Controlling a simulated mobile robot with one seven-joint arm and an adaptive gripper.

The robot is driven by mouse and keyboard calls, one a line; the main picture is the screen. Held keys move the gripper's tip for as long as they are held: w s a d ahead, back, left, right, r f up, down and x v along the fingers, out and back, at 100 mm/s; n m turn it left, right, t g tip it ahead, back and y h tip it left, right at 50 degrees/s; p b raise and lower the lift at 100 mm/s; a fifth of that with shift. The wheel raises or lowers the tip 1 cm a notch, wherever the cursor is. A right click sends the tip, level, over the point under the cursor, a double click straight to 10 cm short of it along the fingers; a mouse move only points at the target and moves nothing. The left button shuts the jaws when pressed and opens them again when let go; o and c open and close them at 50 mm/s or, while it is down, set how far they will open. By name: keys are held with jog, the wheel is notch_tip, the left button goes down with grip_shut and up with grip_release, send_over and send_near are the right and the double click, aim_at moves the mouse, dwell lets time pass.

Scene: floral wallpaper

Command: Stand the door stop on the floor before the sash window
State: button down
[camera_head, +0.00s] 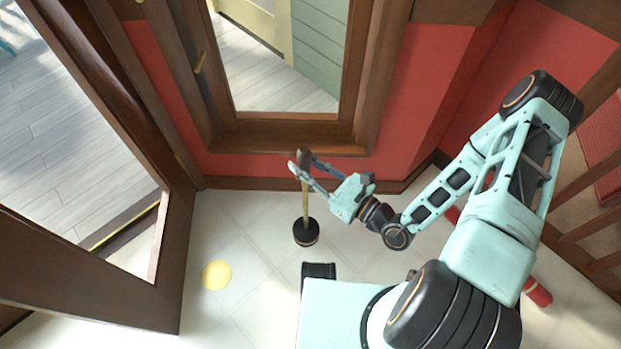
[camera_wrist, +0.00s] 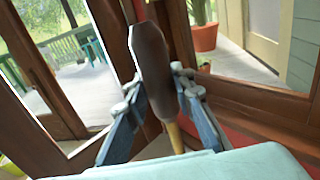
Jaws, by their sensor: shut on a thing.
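The door stop (camera_head: 305,228) has a round black base, a thin yellow-brown rod and a dark brown grip at the top. It is upright in the head view, in front of the sash window (camera_head: 287,130). I cannot tell whether its base touches the floor. My gripper (camera_head: 303,163) is shut on the dark grip. In the wrist view the grip (camera_wrist: 153,75) stands between the two fingers of my gripper (camera_wrist: 155,92), slightly tilted, and the base is hidden.
A wood-framed glazed door (camera_head: 90,255) stands at the left. A red cylinder (camera_head: 537,291) shows beyond my arm at the right, near a wooden railing (camera_head: 590,225). Tiles around the base look clear.

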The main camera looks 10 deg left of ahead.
jog(key=w+a+f+b, duration=0.5)
jog(key=a+f, duration=0.2)
jog(key=f, duration=0.3)
jog(key=shift+w+a+f, duration=0.15)
jog(key=shift+w+a, duration=0.05)
jog(key=shift+w, duration=0.2)
jog(key=shift+f, duration=0.1)
jog(key=c, duration=2)
grip_release()
jog(key=shift+f, duration=0.3)
jog(key=shift+c, duration=0.2)
jog(key=o, duration=0.4)
jog(key=shift+s, duration=0.1)
jog(key=shift+r, duration=0.15)
